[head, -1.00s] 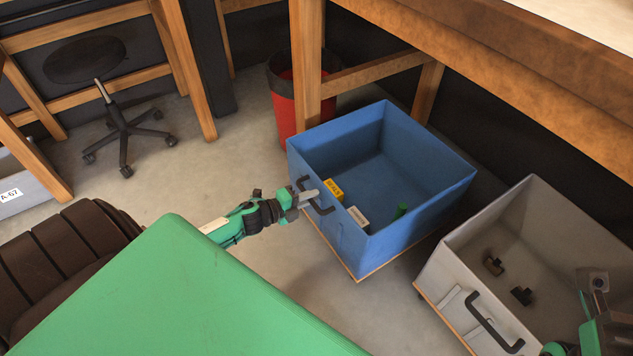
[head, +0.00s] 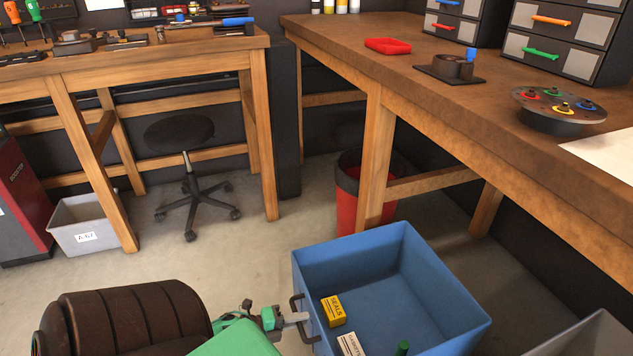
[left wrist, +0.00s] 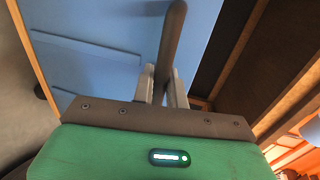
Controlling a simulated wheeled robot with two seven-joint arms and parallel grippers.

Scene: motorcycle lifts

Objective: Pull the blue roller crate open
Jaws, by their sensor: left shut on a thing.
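The blue roller crate (head: 375,240) stands on the floor at the lower middle of the head view, open at the top. It holds a yellow box marked SEALS (head: 333,311), a white box (head: 351,345) and a green item (head: 402,348). A dark bar handle (head: 296,303) is on its left face. My left gripper (head: 301,317) is shut on that handle. In the left wrist view, the fingers (left wrist: 163,92) close around the dark handle (left wrist: 173,38), with the blue crate wall (left wrist: 110,40) behind. The crate's lower part is out of the head view. My right gripper is not in view.
A wooden workbench (head: 420,95) stands behind the crate, its leg (head: 374,165) and a red bin (head: 349,195) close by. A grey crate (head: 592,335) is at the lower right.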

